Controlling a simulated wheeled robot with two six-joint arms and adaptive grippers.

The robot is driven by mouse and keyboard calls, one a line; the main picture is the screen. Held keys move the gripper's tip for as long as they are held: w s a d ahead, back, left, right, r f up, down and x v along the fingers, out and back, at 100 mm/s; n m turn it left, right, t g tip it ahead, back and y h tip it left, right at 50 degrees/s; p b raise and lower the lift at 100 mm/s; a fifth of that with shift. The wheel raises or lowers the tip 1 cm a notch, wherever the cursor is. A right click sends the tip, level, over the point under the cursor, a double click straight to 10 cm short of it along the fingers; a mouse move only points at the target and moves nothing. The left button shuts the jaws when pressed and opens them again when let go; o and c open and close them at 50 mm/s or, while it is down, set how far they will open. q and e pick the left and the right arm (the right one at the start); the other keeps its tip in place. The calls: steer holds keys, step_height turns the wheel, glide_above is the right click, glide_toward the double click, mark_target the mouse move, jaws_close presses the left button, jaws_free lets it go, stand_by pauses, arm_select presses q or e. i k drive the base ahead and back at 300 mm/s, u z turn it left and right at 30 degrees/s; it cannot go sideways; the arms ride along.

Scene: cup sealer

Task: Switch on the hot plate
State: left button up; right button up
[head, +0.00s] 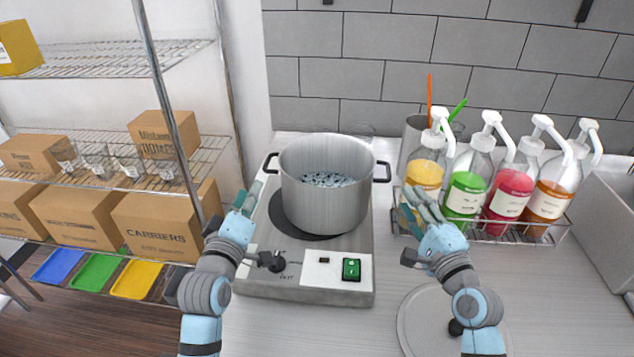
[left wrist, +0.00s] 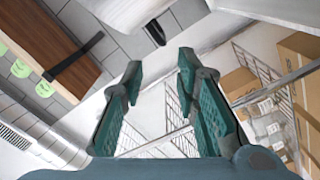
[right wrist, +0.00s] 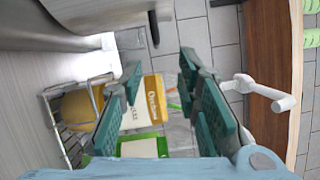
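The hot plate (head: 352,243) is a flat grey unit on the counter with a dark round heating surface. A green switch (head: 351,269) sits at the right of its front panel; I cannot tell its position. A steel pot (head: 327,206) with dark handles stands on the heating surface, with small dark and pale pieces inside. My left gripper (head: 242,203) is open and empty above the hot plate's left edge, left of the pot. My right gripper (head: 420,208) is open and empty to the right of the pot, in front of the bottles. Neither gripper touches the switch.
Several pump bottles (head: 468,188) stand in a wire rack (head: 490,233) at the right. A round grey lid (head: 413,318) lies on the counter, partly behind my right arm. A wire shelf with cardboard boxes (head: 151,224) is at the left. The counter front between my arms is clear.

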mark_target(351, 265)
steer(key=k, duration=1)
